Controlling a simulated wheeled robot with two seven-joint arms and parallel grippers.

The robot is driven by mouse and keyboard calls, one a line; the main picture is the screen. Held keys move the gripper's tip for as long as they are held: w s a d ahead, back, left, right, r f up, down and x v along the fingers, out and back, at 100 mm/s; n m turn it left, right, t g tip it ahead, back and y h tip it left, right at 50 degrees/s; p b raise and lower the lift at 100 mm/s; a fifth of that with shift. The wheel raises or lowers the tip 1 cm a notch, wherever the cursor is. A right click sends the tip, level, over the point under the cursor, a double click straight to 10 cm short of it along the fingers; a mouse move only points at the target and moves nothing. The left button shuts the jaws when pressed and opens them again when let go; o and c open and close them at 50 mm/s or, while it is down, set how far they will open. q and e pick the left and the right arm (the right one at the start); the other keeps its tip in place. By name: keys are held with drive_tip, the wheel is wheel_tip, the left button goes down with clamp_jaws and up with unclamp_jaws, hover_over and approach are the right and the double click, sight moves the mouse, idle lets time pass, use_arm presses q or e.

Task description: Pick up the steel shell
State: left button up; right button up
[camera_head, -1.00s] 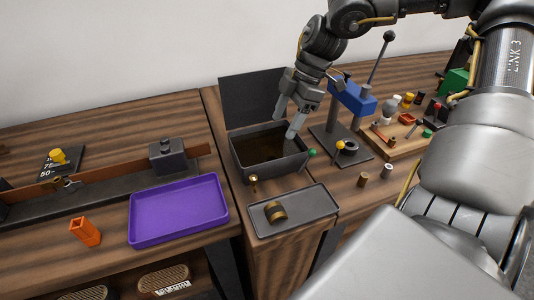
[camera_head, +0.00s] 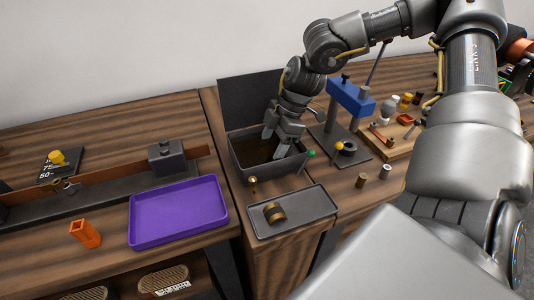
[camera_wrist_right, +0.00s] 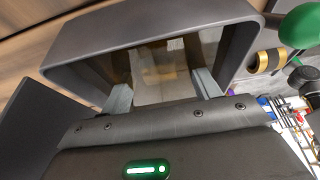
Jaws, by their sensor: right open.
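My right gripper (camera_head: 273,147) is open, with its fingers reaching down into the dark bin (camera_head: 250,178). In the right wrist view the two fingertips (camera_wrist_right: 163,88) stand apart inside the bin's rim (camera_wrist_right: 150,32), over a murky brown interior. Blurred brownish shapes show between the fingers, and I cannot tell whether one is the steel shell. Nothing is visibly held. A small silver-grey cylinder (camera_head: 384,173) stands on the bench right of the bin, beside a brownish one (camera_head: 361,180). I cannot tell whether either is the shell. My left gripper is not in view.
A grey tray (camera_head: 310,213) with a brass-coloured cylinder (camera_head: 274,212) lies in front of the bin. A blue-headed press (camera_head: 351,97) stands close to its right. A purple tray (camera_head: 178,215) and an orange holder (camera_head: 85,234) are at left. A dark panel (camera_head: 240,100) rises behind the bin.

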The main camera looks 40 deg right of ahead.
sight(264, 153)
drive_tip(key=c, duration=1.2)
drive_tip(key=shift+r, duration=0.1)
drive_tip(key=shift+w+r, duration=0.1)
drive_tip(key=shift+r, duration=0.35)
drive_tip(key=r, duration=0.2)
drive_tip(key=shift+s+r, duration=0.2)
drive_tip(key=shift+r, duration=0.15)
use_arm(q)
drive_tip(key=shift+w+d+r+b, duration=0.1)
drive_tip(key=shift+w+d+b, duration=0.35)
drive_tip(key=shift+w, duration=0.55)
use_arm(e)
drive_tip(key=s+d+r, duration=0.2)
drive_tip(key=s+r, duration=0.7)
drive_tip(key=s, duration=0.4)
drive_tip(key=shift+s, duration=0.3)
